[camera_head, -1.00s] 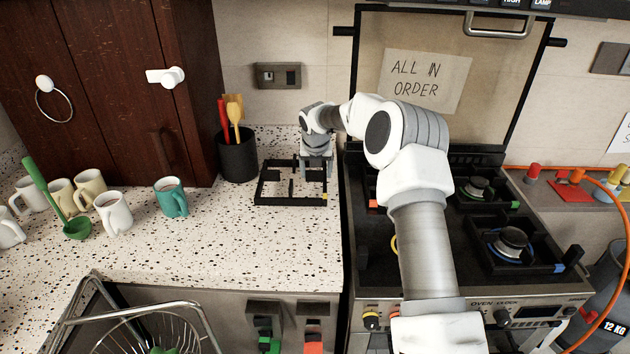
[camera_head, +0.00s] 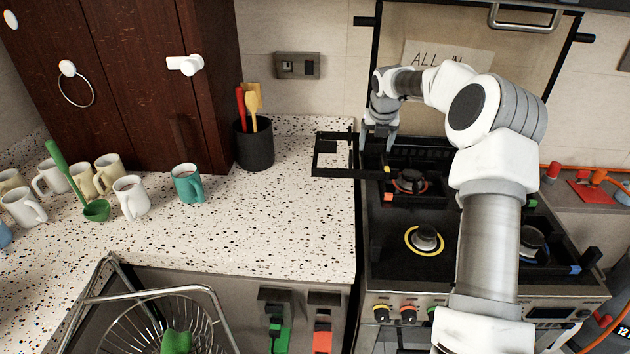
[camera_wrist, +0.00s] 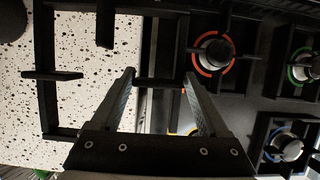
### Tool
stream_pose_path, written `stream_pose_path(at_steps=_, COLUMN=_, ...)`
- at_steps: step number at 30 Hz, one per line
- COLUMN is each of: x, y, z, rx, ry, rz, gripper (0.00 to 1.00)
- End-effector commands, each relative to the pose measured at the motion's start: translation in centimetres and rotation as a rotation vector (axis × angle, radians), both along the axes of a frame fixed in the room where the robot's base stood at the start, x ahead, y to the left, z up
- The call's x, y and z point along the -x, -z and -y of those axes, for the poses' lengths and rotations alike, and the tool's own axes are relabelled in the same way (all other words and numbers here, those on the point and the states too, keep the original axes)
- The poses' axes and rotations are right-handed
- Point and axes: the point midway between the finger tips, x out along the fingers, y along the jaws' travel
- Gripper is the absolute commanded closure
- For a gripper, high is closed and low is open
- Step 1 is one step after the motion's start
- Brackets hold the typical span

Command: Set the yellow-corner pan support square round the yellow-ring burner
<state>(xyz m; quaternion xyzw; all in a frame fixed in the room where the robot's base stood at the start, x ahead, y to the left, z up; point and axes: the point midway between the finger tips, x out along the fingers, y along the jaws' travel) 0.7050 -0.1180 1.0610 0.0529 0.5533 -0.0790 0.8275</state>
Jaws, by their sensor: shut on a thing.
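The yellow-corner pan support (camera_head: 348,172) is a black square frame with inward bars. It hangs over the back right of the speckled counter, its right side reaching over the stove's left edge. It also shows large at the left of the wrist view (camera_wrist: 45,105). My gripper (camera_head: 378,143) is shut on its right-hand bar; the fingertips also show in the wrist view (camera_wrist: 158,80). The yellow-ring burner (camera_head: 425,240) is at the stove's front left, bare of any support, nearer the front than my gripper. In the wrist view a finger mostly hides its ring.
The red-ring burner (camera_head: 409,182) with its black support is behind the yellow one. The blue-cornered support (camera_head: 562,268) stands at front right, partly behind my arm. A utensil pot (camera_head: 254,145) and a teal mug (camera_head: 187,184) stand left on the counter.

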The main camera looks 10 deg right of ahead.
Motion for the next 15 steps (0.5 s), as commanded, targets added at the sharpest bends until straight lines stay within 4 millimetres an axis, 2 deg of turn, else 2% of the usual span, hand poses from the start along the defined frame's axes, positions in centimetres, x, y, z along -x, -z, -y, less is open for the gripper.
stream_pose_path(at_steps=5, x=-0.2, y=0.2, z=-0.6, rx=0.0, ry=-0.001, rz=0.001, gripper=1.0)
stream_pose_path(at_steps=8, x=-0.4, y=1.0, z=-1.8, rx=0.0, ry=-0.004, rz=0.001, gripper=1.0)
stream_pose_path(at_steps=15, x=-1.5, y=4.1, z=-6.9, rx=0.0, ry=-0.004, rz=0.001, gripper=1.0)
